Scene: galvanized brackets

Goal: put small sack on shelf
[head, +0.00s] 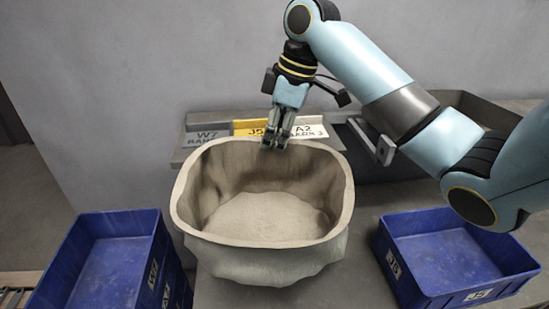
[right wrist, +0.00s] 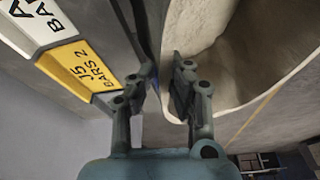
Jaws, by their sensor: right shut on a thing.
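The small sack (head: 265,262) is a beige, open-topped bag with a thick rim and pale contents, upright in the middle of the head view. My right gripper (head: 275,140) is at its far rim, pointing down, and is shut on the sack's edge. In the right wrist view the sack (right wrist: 235,70) fills the upper right, against the right-hand finger of my gripper (right wrist: 160,85). Whether the sack's base touches the surface below is hidden. A grey shelf edge (head: 345,135) with labels lies just behind the sack. My left gripper is not in view.
A blue bin (head: 105,222) marked W7 stands at the left and another blue bin (head: 450,220) marked J5 at the right. The yellow label (head: 250,127) reads J5. A grey wall is close behind. A grey tray (head: 490,112) sits at the back right.

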